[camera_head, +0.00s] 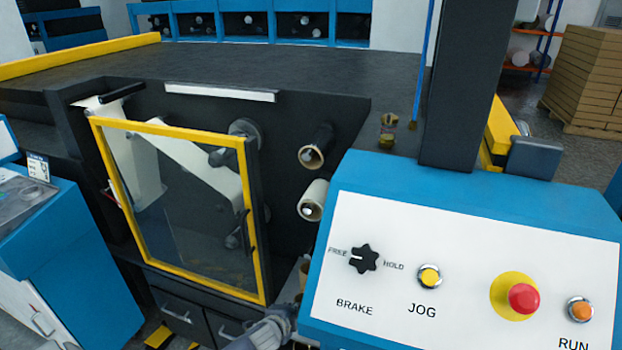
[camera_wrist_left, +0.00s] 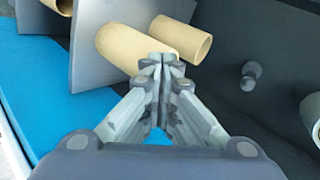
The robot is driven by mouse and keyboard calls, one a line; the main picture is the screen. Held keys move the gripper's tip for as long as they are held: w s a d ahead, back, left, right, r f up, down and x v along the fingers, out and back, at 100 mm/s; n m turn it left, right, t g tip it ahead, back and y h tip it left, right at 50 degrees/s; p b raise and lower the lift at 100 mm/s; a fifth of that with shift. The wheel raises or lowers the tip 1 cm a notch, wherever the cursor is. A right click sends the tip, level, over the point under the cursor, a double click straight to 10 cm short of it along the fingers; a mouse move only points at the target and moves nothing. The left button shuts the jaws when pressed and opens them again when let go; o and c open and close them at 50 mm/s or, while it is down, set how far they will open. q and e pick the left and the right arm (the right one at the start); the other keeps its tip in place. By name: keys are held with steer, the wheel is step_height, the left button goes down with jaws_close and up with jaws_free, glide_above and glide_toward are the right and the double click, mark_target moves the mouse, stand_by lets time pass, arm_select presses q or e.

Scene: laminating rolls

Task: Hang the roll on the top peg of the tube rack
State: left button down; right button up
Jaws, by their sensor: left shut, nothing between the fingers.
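Two rolls sit on the machine's dark front in the head view: a dark one (camera_head: 317,147) above and a pale one (camera_head: 313,200) below it. My left gripper (camera_head: 275,325) shows low in the head view, partly hidden by the control console. In the left wrist view my left gripper (camera_wrist_left: 165,65) is shut and empty. Its tips overlap a tan cardboard tube (camera_wrist_left: 125,48) beside a grey plate (camera_wrist_left: 90,45); contact cannot be told. Another tan tube (camera_wrist_left: 180,38) lies behind. I cannot tell which part is the tube rack or its top peg. My right gripper is not in view.
The blue control console (camera_head: 470,250) fills the right foreground. A yellow-framed clear door (camera_head: 250,215) stands left of the rolls. A bare grey peg (camera_wrist_left: 250,75) sticks out of a dark panel, with a pale tube end (camera_wrist_left: 313,112) at the right edge.

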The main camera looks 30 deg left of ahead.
arm_select(q)
steer(key=w+a+r+m+t, duration=0.15)
steer(key=w+r, duration=0.25)
steer(key=r, duration=0.7)
steer(key=w+r+m+t, duration=0.2)
steer(key=w+r+t, duration=0.15)
steer(key=r, duration=0.75)
steer(key=m+t+y+p, duration=0.1)
steer(key=m+t, duration=0.1)
steer(key=m, duration=0.1)
glide_toward(321, 164)
steer(key=x, duration=0.6)
steer(key=shift+f+b, duration=0.1)
steer(key=shift+b, duration=0.25)
steer(key=shift+b+x, duration=0.35)
steer(key=shift+x, duration=1.05)
steer(key=shift+w, duration=0.1)
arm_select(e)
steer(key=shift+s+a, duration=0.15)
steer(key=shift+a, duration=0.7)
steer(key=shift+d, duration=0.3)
arm_select(q)
steer(key=shift+w+a, duration=0.1)
steer(key=shift+w, duration=0.25)
steer(key=shift+x, duration=1.45)
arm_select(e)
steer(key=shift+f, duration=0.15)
